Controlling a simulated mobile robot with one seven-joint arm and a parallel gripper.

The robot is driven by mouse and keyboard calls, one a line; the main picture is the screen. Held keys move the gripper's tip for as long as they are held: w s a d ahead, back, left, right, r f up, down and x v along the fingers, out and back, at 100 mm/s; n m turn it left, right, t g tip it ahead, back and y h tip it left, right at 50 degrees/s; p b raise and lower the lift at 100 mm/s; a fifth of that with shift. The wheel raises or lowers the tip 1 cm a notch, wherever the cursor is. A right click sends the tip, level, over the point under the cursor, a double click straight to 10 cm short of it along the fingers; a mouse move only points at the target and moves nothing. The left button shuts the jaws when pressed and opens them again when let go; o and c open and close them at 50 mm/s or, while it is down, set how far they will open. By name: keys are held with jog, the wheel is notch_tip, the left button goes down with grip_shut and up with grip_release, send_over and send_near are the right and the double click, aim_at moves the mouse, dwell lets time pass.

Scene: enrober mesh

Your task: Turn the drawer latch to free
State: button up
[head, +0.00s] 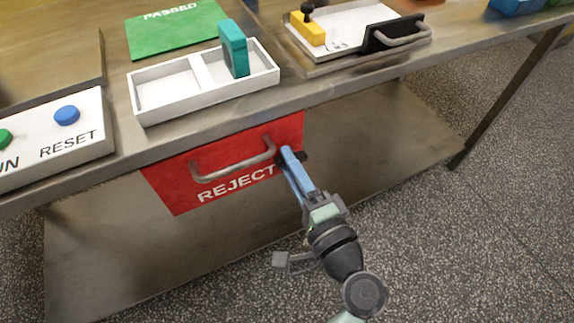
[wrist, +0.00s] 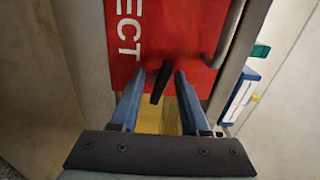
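The red REJECT drawer (head: 225,163) hangs shut-looking under the bench top, with a grey bar handle (head: 232,172). A small dark latch (head: 303,156) shows at the drawer's right end, partly hidden behind my blue fingers. In the wrist view the latch (wrist: 160,86) is a dark bar across the drawer's lower edge, lying between the two fingers. My gripper (head: 289,153) is at the latch. In the wrist view my gripper (wrist: 159,76) is open, with a gap on each side of the latch. The red drawer face (wrist: 165,30) fills the area beyond.
On the bench are a white two-part tray (head: 136,84) with a teal block (head: 234,48), a green PASSED mat (head: 175,32), a button box (head: 80,150) and a white tray with a yellow block (head: 308,29). A lower shelf (head: 130,255) lies beneath. The floor at right is clear.

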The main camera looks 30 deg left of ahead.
jog(key=shift+s, duration=0.25)
jog(key=p+v, duration=0.1)
jog(key=v, duration=1.1)
jog(key=shift+d, duration=0.35)
jog(key=shift+r+p, duration=0.15)
jog(key=shift+p, duration=0.25)
jog(key=w+a+m+p, duration=0.2)
jog(key=w+a+p, duration=0.4)
jog(key=w+a, duration=0.2)
jog(key=shift+w+a+m, duration=0.2)
jog(key=shift+a+m, duration=0.1)
jog(key=shift+a, duration=0.2)
grip_shut()
